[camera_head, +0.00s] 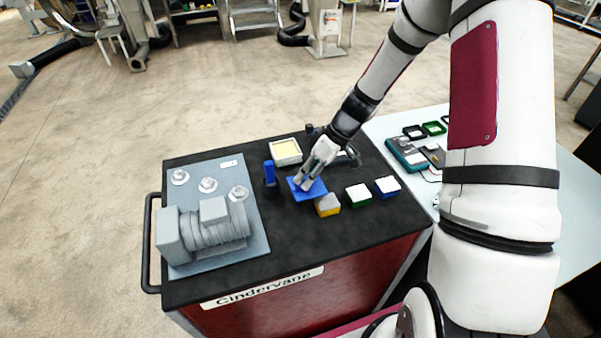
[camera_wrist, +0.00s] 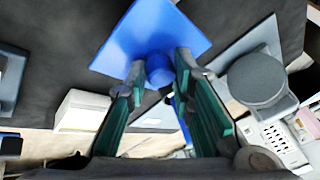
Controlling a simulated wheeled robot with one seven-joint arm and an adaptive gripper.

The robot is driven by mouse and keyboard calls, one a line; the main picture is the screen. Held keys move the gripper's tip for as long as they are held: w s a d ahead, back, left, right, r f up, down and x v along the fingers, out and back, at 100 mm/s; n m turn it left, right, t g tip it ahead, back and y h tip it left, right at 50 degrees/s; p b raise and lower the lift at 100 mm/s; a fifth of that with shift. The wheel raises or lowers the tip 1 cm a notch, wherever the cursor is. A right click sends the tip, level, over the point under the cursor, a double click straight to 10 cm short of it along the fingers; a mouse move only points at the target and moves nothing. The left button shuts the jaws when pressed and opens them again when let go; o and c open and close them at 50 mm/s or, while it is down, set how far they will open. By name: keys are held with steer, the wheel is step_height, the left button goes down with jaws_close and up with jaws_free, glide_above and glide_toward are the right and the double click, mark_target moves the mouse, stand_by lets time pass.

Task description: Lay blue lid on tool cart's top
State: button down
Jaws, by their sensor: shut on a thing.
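The blue lid (camera_head: 308,190) is a flat square plate, with a round knob (camera_wrist: 159,70) seen in the wrist view. My gripper (camera_head: 305,184) is over it, its teal-padded fingers (camera_wrist: 160,66) shut on the knob. The lid is at or just above the black top of the tool cart (camera_head: 290,240), behind the small yellow-sided box. I cannot tell whether it touches the top. The cart has a red body and a "Cindervane" label.
Close by are a yellow-sided box (camera_head: 327,206), a green box (camera_head: 358,195), a blue box (camera_head: 387,187), an upright blue item (camera_head: 269,173) and a cream tray (camera_head: 286,152). A grey motor (camera_head: 205,229) fills the left. The front middle of the top is bare.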

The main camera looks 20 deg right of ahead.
steer(key=w, duration=0.5)
steer(key=shift+w+f, duration=0.15)
steer(key=shift+f, duration=0.1)
step_height(320, 180, down, 2)
steer(key=shift+f+p, duration=0.15)
steer(key=shift+p, duration=0.15)
steer(key=shift+f, duration=0.6)
steer(key=c, duration=1.4)
jaws_free()
steer(key=shift+d+r, duration=0.1)
